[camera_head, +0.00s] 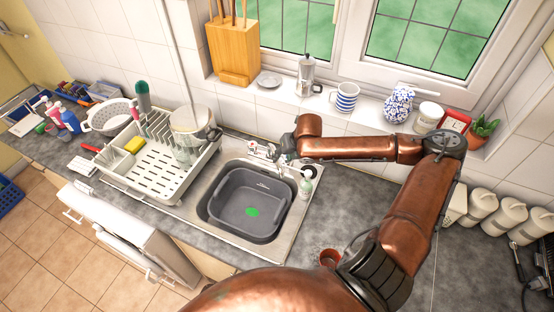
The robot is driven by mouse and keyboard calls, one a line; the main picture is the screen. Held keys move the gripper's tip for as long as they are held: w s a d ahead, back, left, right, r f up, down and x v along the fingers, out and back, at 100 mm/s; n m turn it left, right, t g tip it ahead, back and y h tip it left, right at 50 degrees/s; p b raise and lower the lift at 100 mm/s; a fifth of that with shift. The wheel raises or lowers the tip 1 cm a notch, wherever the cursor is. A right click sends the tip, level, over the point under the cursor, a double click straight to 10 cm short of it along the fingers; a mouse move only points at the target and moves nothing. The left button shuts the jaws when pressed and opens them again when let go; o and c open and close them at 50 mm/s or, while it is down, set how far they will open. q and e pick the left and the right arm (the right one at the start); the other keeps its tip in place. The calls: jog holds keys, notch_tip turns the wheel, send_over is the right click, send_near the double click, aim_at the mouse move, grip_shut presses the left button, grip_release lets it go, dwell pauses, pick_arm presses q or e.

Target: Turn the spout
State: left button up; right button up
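The tap (263,149) stands at the back rim of the sink (213,214), between the wall and a grey basin (245,203). Its thin pale spout (281,169) shows only partly, close to my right gripper. My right gripper (286,147) is at the right side of the tap, at the end of my copper arm. It is small and partly hidden by the arm, so I cannot tell whether its fingers are open or touch the spout. My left gripper is not in view.
A soap bottle (306,184) stands at the sink's right edge. A dish rack (149,176) with a pot (190,120) is left of the sink. A moka pot (308,77) and a striped mug (344,97) stand on the sill above.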

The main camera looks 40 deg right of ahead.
aim_at(279, 161)
jog(key=x, duration=0.4)
jog(key=shift+w, duration=0.25)
jog(key=shift+s, duration=0.15)
jog(key=shift+c, duration=0.6)
grip_shut()
jog(key=shift+a, duration=0.1)
